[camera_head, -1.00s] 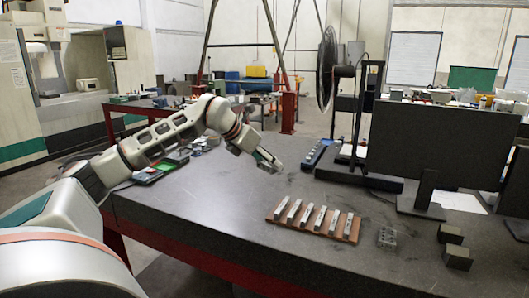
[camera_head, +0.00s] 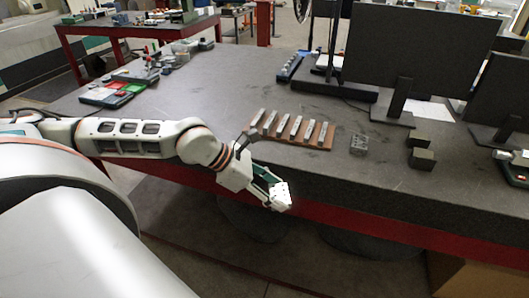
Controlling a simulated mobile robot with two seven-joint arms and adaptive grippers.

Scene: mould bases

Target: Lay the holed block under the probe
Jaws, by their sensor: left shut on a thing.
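My left gripper (camera_head: 264,184) is in front of the dark table's near edge, at the middle of the view. It is shut on a small pale block with small dark marks that look like holes, the holed block (camera_head: 281,197). The block is held tilted, clear of the tabletop. A grey block with holes (camera_head: 359,145) lies on the table, to the right of the brown rack. I cannot make out the probe for certain. My right gripper is not in view.
The dark table (camera_head: 330,179) has a brown rack (camera_head: 319,145) with several pale bars. Two dark blocks (camera_head: 421,159) lie to the right. Dark upright panels (camera_head: 417,50) stand behind them. A partly cut-off device (camera_head: 515,168) is at the right edge.

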